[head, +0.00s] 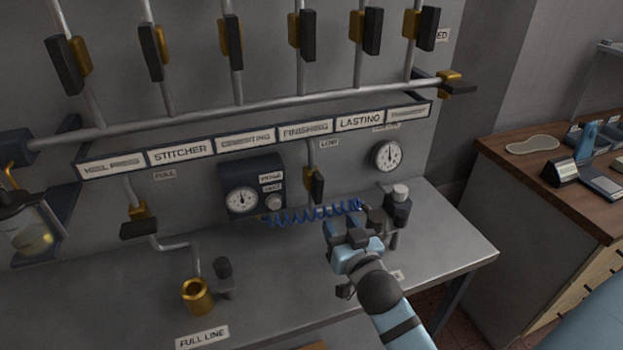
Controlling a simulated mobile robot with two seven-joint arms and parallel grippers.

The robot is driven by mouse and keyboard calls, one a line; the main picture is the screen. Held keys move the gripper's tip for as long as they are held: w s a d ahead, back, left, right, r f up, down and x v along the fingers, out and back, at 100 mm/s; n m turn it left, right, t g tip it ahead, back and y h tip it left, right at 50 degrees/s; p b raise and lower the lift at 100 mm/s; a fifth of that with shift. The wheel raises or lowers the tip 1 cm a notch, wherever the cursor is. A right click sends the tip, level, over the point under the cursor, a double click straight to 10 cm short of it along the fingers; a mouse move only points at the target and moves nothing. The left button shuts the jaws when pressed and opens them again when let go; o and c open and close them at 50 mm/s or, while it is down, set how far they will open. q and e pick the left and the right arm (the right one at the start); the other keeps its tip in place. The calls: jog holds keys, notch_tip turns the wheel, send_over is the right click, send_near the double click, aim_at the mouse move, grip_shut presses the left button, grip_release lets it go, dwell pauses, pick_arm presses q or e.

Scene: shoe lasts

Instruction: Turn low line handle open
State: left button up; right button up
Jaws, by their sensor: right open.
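The low line handle (318,186) is a small dark lever on a brass valve, on the short vertical pipe below the LOW label (329,143). It stands upright, roughly along its pipe. My right gripper (355,222) is open and appears empty, below and to the right of the handle in the picture, over the bench. A blue coiled hose (315,213) passes behind its fingers. Whether the fingers touch the hose is unclear. My left gripper is out of view.
The full line handle (139,229) lies crosswise at left. A regulator box (250,185) and a round gauge (388,156) flank the low pipe. A dark fitting (398,205) stands just right of my gripper.

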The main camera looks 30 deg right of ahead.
aim_at(320, 193)
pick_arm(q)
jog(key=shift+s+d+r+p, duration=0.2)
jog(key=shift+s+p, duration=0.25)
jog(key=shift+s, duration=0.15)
pick_arm(e)
jog(key=x, duration=1.3)
jog(key=shift+w+a+r, duration=0.1)
jog(key=shift+c, duration=0.4)
grip_shut()
jog(key=shift+n+p, duration=0.5)
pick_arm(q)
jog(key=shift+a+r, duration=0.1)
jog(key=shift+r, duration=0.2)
pick_arm(e)
jog(key=shift+o, duration=0.4)
grip_release()
